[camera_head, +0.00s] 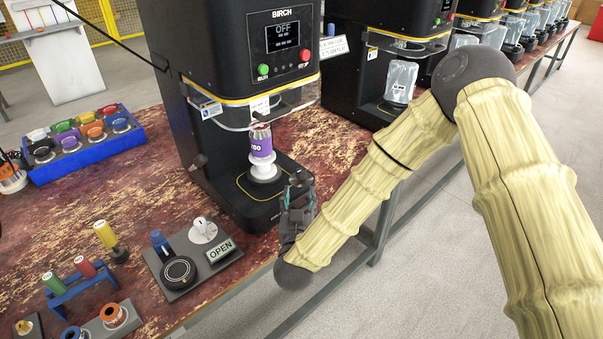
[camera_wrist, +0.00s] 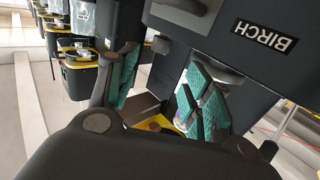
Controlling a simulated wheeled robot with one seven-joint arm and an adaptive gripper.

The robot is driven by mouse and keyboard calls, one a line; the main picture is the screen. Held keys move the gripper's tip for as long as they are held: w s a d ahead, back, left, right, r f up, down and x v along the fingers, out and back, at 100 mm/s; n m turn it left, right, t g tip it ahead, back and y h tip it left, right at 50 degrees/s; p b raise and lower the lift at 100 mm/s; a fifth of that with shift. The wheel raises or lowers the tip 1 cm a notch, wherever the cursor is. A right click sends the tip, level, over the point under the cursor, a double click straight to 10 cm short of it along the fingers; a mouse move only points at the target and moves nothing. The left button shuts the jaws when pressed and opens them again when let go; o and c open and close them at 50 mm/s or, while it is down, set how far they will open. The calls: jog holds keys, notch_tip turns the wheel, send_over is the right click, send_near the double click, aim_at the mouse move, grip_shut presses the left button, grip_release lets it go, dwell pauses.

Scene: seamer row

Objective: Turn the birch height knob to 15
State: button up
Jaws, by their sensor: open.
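The Birch machine (camera_head: 160,40) is a tall black seamer at the middle top, its display (camera_head: 282,33) reading OFF. A dark knob-like part (camera_head: 198,161) sticks out low on its left side; I cannot tell whether it is the height knob, and no scale is readable. My gripper (camera_head: 298,182) is in front of the machine's base, at its right front corner, apart from that part. In the wrist view my gripper (camera_wrist: 160,85) has its teal-padded fingers spread with nothing between them. The machine's BIRCH label (camera_wrist: 265,36) shows upside down there.
A purple can (camera_head: 261,143) stands on a white pedestal inside the machine. A grey OPEN plate (camera_head: 220,250), a blue tray (camera_head: 80,160) and a blue rack (camera_head: 85,290) occupy the left table. More seamers stand right.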

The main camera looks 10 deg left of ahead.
aim_at(301, 174)
jog(key=w, duration=0.3)
jog(key=w+a+p, duration=0.1)
jog(key=w, duration=0.6)
jog(key=shift+w+a, duration=0.15)
jog(key=shift+w, duration=0.1)
jog(key=c, duration=1)
jog(key=shift+c, duration=0.2)
